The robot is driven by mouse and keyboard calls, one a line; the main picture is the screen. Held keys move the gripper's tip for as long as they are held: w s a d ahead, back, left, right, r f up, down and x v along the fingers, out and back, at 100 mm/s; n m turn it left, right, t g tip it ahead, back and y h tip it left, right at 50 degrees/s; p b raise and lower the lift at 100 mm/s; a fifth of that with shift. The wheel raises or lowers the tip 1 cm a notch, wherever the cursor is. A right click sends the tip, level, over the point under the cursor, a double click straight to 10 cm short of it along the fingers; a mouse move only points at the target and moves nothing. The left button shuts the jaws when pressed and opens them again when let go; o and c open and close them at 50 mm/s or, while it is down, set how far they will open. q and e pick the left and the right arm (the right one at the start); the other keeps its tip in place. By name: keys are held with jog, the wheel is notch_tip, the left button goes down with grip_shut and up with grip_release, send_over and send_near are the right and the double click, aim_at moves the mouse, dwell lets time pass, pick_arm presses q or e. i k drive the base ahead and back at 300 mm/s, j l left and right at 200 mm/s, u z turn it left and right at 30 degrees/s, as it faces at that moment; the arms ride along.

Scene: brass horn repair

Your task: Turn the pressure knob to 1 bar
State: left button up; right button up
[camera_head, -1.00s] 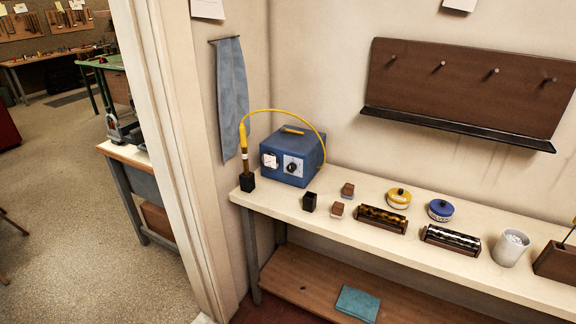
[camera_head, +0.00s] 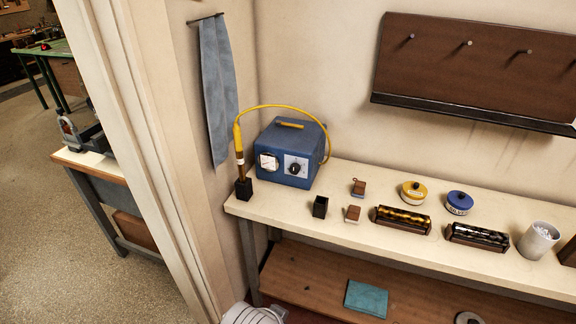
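The blue pressure unit (camera_head: 289,153) stands at the left end of the cream bench, near the wall corner. Its front carries a white round gauge (camera_head: 268,163) on the left. The black pressure knob (camera_head: 295,169) sits on a pale dial plate to the right of the gauge. The gauge needle and dial marks are too small to read. A yellow hose (camera_head: 283,106) runs from the unit to a yellow-handled tool (camera_head: 238,150) standing upright in a black holder (camera_head: 243,189). Neither gripper shows in the view.
A door frame stands left of the bench. A teal book (camera_head: 366,299) lies on the lower shelf.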

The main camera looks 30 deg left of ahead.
aim_at(294, 168)
jog(key=i+j+z, duration=0.15)
jog(key=j, duration=0.55)
jog(key=j+z, duration=0.15)
jog(key=j, duration=0.55)
jog(key=i+j+z, duration=0.1)
jog(key=j, duration=0.6)
